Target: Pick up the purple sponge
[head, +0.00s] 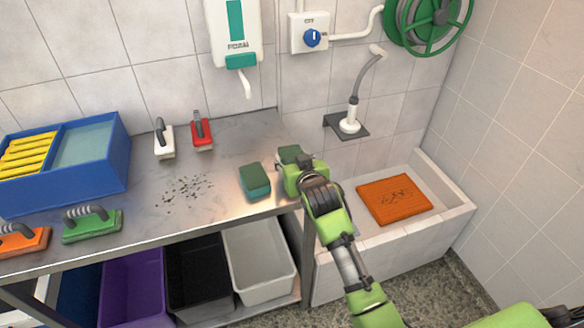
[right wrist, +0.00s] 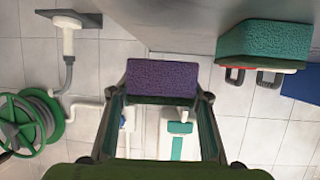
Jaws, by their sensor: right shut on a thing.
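The purple sponge (right wrist: 162,79) shows in the right wrist view, held between the two fingertips of my right gripper (right wrist: 162,92). In the head view my right gripper (head: 298,168) is at the right end of the metal counter. A dark green-topped block (head: 289,153) shows at its fingers there; its purple side is hidden in that view. I cannot tell whether the sponge touches the counter. My left gripper is not in view.
A teal sponge with a green top (head: 255,181) stands on the metal counter (head: 225,150) just left of my gripper. Red (head: 201,133) and white (head: 163,141) brushes are behind. A blue bin (head: 110,165) is left; a trough with an orange mat (head: 393,199) is right.

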